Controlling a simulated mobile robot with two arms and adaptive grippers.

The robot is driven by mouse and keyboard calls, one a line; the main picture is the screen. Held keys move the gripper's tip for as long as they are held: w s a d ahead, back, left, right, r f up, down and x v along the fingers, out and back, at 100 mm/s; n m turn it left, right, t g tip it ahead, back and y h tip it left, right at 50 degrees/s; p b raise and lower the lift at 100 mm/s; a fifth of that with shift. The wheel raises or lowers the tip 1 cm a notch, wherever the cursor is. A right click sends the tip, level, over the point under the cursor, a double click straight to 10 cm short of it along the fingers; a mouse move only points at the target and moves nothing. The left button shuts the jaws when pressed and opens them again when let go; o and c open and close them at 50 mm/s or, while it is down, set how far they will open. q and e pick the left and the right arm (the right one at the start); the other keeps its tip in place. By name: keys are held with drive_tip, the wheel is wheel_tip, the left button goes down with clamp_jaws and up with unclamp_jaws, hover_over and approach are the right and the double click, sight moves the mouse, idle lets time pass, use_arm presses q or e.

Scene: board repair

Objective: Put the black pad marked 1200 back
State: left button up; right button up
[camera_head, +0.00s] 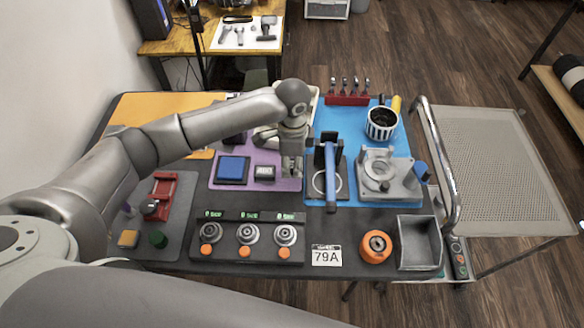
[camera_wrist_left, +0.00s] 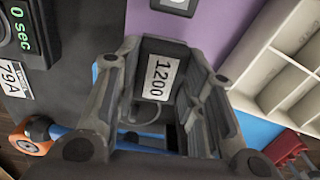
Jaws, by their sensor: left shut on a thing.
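My left gripper (camera_head: 292,172) points down at the right edge of the purple mat (camera_head: 222,183), beside the blue-handled tool. In the left wrist view the gripper (camera_wrist_left: 165,100) is shut on the black pad marked 1,200 (camera_wrist_left: 158,76), whose white label faces the camera between the fingers. In the head view the pad is hard to make out from the gripper. Another black block with a white label (camera_head: 265,172) stands on the purple mat to the left of the gripper. My right gripper is not in view.
A blue-topped square block (camera_head: 233,169) sits on the purple mat. The blue-handled tool (camera_head: 331,165) stands close to the gripper's right, on the blue mat (camera_head: 331,117). A pale compartment tray (camera_wrist_left: 285,75) shows in the wrist view. Three dials (camera_head: 248,235) stand in front.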

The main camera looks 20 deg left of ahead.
sight(292, 164)
use_arm(q)
drive_tip(key=shift+f, duration=1.65)
drive_tip(key=o, duration=1.1)
drive_tip(key=shift+f, duration=0.1)
drive_tip(key=shift+o, duration=0.2)
wheel_tip(292, 164, up, 12)
drive_tip(key=shift+r, duration=0.2)
